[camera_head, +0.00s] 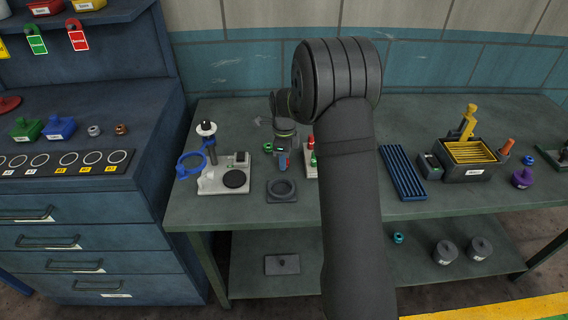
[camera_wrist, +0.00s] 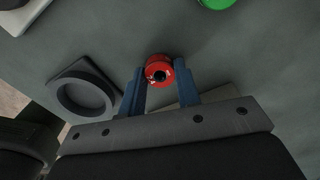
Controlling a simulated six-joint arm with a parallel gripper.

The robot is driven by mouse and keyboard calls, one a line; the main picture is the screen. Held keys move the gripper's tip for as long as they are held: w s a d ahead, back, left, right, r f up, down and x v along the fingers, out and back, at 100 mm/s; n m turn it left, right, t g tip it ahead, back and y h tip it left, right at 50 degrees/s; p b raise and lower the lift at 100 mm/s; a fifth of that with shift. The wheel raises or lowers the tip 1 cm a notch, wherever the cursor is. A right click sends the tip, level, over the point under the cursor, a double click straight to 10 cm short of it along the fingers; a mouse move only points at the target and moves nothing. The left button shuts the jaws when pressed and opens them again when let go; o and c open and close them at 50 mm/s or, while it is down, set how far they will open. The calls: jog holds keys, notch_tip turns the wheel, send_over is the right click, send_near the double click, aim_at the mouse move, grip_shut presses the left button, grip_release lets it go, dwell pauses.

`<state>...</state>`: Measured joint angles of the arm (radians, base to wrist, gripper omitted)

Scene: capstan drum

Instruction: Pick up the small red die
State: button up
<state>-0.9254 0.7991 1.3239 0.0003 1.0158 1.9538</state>
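The small red die (camera_wrist: 158,70) is a short, round red piece with white marks and a dark hole in its face. In the wrist view it sits between the tips of my two blue fingers. My gripper (camera_wrist: 160,84) has a finger against each side of it, with no clear gap. In the head view my gripper (camera_head: 283,162) points down over the workbench, behind the square ring base. The die is mostly hidden by the fingers there. I cannot tell its height above the bench.
The dark square base with a round recess (camera_wrist: 85,93) is left of my fingers in the wrist view. A green round piece (camera_wrist: 216,2) is at the top edge. In the head view, a grey stand (camera_head: 222,176) is to the left and a blue ribbed tray (camera_head: 402,172) to the right.

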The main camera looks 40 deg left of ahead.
jog(key=c, duration=0.3)
jog(key=shift+r, duration=0.1)
jog(key=shift+c, duration=0.2)
